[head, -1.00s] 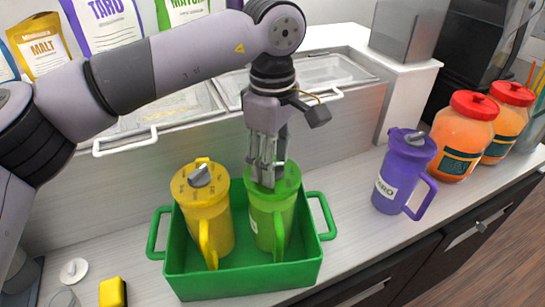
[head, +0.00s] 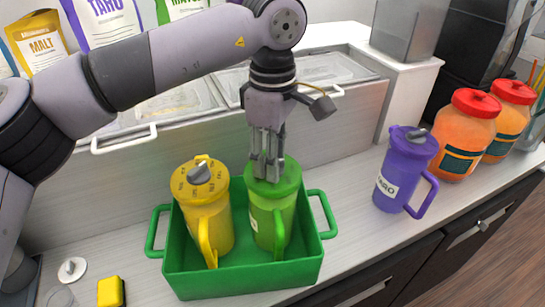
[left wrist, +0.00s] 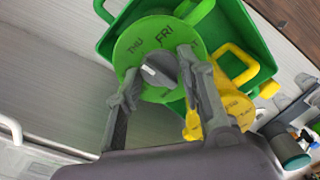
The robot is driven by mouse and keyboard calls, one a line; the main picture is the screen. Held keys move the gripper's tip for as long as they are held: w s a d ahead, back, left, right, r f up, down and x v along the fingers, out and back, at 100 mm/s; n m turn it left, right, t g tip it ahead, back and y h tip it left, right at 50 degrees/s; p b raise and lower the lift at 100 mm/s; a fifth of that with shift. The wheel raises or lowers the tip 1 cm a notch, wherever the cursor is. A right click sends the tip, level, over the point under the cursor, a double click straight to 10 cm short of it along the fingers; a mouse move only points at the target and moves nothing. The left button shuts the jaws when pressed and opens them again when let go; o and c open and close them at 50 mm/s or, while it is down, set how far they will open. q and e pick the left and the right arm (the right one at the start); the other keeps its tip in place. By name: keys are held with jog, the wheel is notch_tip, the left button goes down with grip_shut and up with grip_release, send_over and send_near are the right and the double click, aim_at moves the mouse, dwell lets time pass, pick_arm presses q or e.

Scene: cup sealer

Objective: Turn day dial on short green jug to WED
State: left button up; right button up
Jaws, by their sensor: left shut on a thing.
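The short green jug (head: 272,222) stands upright in the right part of a green tray (head: 240,284). In the left wrist view its round green lid (left wrist: 150,35) carries day marks. THU and FRI can be read; the other days are hidden by my fingers or too unclear. A grey dial knob (left wrist: 157,69) sits at the lid's middle. My left gripper (head: 267,173) points down onto the lid from above, its fingers on either side of the knob, shut on it. The left gripper also shows in the left wrist view (left wrist: 160,72). My right gripper is in neither view.
A yellow jug (head: 206,222) with its own dial stands close to the left in the tray. A purple jug (head: 402,172) and orange jars (head: 463,140) stand to the right. A yellow sponge (head: 111,292) lies front left. A metal-fronted lidded unit (head: 330,130) rises behind.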

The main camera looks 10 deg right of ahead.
pick_arm(q)
jog(key=n+b, duration=0.2)
jog(key=n, duration=0.2)
jog(key=n+b, duration=0.1)
jog(key=n, duration=0.3)
jog(key=shift+b, duration=0.3)
jog(key=shift+n, duration=0.4)
jog(key=o, duration=1.1)
jog(key=shift+o, duration=0.2)
jog(key=shift+r, duration=0.15)
notch_tip(320, 180, up, 12)
